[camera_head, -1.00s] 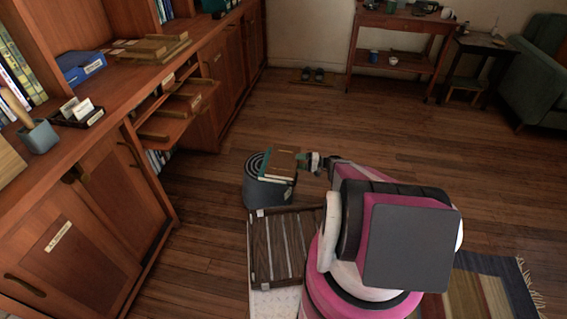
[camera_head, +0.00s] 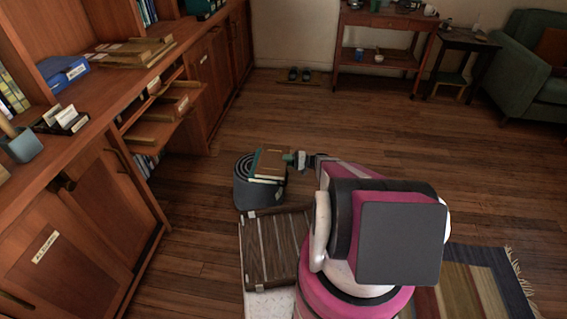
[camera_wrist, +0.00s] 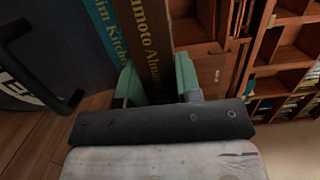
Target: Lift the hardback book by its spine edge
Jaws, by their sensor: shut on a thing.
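The brown hardback book (camera_head: 271,162) is above the round grey drum at the middle of the head view. In the wrist view its dark brown spine (camera_wrist: 147,40) with gold lettering runs up between my fingers. My gripper (camera_wrist: 158,82) has one teal finger on each side of this spine and is shut on it. In the head view my gripper (camera_head: 301,160) reaches the book from the right. A blue-teal book (camera_wrist: 104,25) lies along the left side of the brown one. I cannot tell whether the brown book is clear of what is under it.
The grey drum (camera_head: 260,196) has a ringed top, partly hidden by the books. A slatted dark wooden piece (camera_head: 272,250) lies just in front of it. A wooden cabinet (camera_head: 105,205) with an open drawer stands at left. The floor behind the drum is clear.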

